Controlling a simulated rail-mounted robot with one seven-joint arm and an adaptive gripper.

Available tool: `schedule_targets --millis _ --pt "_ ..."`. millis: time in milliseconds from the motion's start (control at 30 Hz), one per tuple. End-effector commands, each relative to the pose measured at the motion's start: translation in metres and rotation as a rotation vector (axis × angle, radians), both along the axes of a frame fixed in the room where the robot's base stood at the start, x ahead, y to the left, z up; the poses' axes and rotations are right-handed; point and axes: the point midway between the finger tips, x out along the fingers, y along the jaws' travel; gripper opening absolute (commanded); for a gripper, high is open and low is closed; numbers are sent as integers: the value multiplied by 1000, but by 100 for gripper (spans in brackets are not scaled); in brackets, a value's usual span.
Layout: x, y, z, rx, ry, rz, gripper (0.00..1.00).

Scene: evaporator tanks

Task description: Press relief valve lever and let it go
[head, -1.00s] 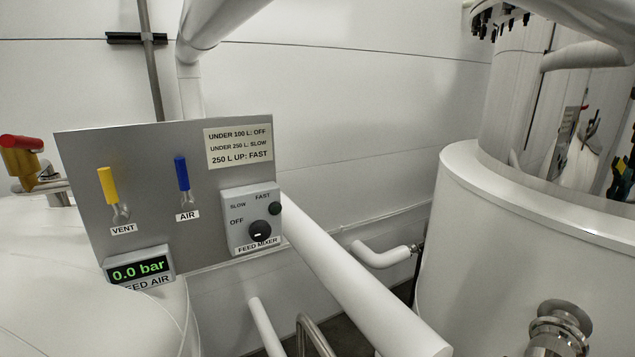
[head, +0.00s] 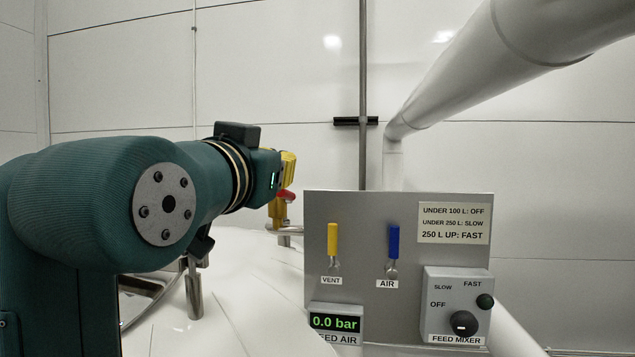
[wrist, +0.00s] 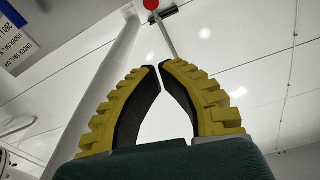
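The relief valve (head: 277,211) is a yellow body on a pipe stub left of the grey panel in the head view. Its red lever (head: 287,195) sits on top. My gripper (head: 288,168) shows just above the lever, apart from it or nearly touching; the head view does not settle which. In the wrist view, the two yellow ribbed fingers with black pads (wrist: 157,66) come together at the tips, with only a thin gap and nothing held. A red round end (wrist: 151,4), likely the lever, shows at the top edge of the wrist view, beyond the tips.
The grey panel (head: 400,220) stands close right of the valve, with a yellow vent lever (head: 332,240), a blue air lever (head: 393,241), a 0.0 bar display (head: 335,322) and a mixer knob (head: 464,322). A thick white pipe (head: 450,90) crosses the upper right.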

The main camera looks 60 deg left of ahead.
Motion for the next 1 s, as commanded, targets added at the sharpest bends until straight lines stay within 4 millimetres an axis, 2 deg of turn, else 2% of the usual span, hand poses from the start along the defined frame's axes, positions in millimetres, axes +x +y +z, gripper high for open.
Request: schedule_targets --millis 200,333,733,800,1000 --pt "2 1 0 -1 -1 -1 0" --pt "12 11 3 -3 0 -2 0" --pt "73 72 13 -4 2 -2 0" --pt "68 72 -5 -3 0 -1 0" --pt "60 70 -27 -1 -1 0 0"
